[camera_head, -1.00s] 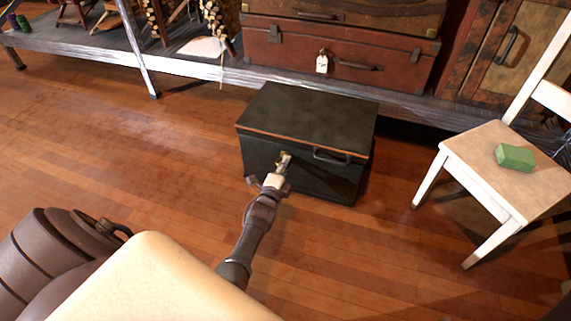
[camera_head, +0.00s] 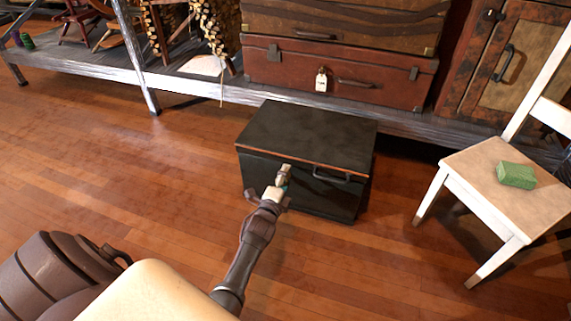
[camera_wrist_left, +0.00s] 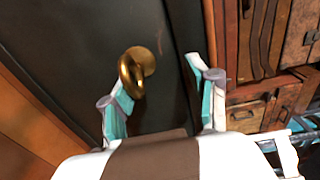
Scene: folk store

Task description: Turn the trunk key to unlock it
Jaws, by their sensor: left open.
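The dark trunk (camera_head: 300,140) stands on the wooden floor with its lid closed and a handle (camera_head: 331,177) on its front. In the left wrist view, a brass ring-shaped key (camera_wrist_left: 131,74) sticks out of the dark trunk face (camera_wrist_left: 80,35). My left gripper (camera_head: 284,180) is at the trunk's front, and in the wrist view its two teal-lined fingers (camera_wrist_left: 165,100) are spread apart. The key is ahead of them, nearer the left finger, and nothing is held. In the head view the key is hidden by the gripper. My right gripper is not in view.
A white chair (camera_head: 478,165) with a green block (camera_head: 516,175) stands on the right. Behind the trunk, a low shelf (camera_head: 225,87) carries stacked suitcases (camera_head: 290,68). The floor (camera_head: 130,165) to the left is clear.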

